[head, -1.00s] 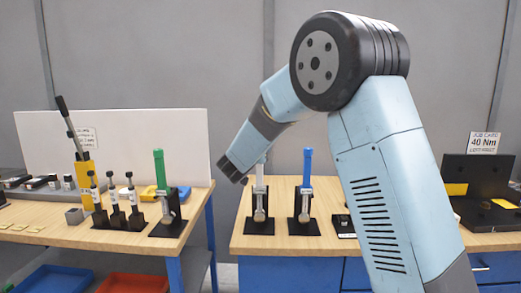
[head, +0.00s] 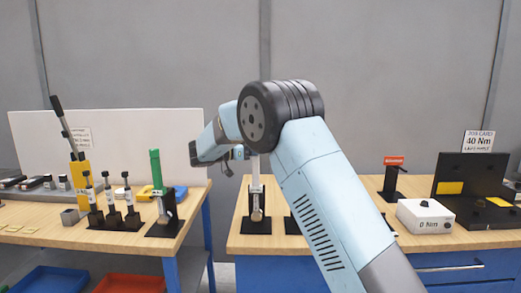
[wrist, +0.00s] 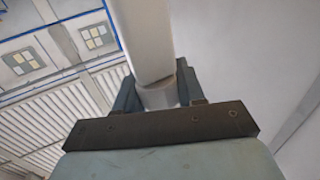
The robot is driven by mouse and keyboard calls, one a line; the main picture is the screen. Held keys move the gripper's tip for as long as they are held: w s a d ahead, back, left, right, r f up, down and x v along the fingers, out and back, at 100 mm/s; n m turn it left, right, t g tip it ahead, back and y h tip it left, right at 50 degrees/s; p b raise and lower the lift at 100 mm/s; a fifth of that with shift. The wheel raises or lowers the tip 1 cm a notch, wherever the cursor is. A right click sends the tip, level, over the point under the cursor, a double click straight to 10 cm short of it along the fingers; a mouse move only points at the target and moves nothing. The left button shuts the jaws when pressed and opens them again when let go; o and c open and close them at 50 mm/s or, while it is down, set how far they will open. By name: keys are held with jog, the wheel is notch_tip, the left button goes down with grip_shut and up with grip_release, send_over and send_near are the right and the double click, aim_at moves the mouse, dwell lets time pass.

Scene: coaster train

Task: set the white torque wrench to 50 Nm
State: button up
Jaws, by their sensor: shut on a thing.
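The white torque wrench (head: 257,188) stands upright in a black stand (head: 257,226) near the left edge of the right bench. My gripper (head: 240,154) is at the top of the wrench, partly behind my own arm. In the wrist view a white cylinder, the wrench's handle (wrist: 145,40), runs between the two fingers of my gripper (wrist: 158,92), which is shut on it. The wrench's scale and its set value cannot be read.
The green wrench (head: 156,172) stands on the left bench. My arm hides the blue wrench. A white tester box reading 0 Nm (head: 426,216), a red-topped black stand (head: 393,178) and a 40 Nm job card (head: 479,141) are on the right. A gap separates the benches.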

jog(key=shift+m+g, duration=0.5)
jog(key=shift+g, duration=0.3)
jog(key=shift+s+g+h, duration=0.1)
jog(key=shift+g+h, duration=0.2)
jog(key=o, duration=1)
jog(key=shift+c, duration=0.2)
jog(key=v, duration=1.3)
jog(key=shift+a, duration=0.35)
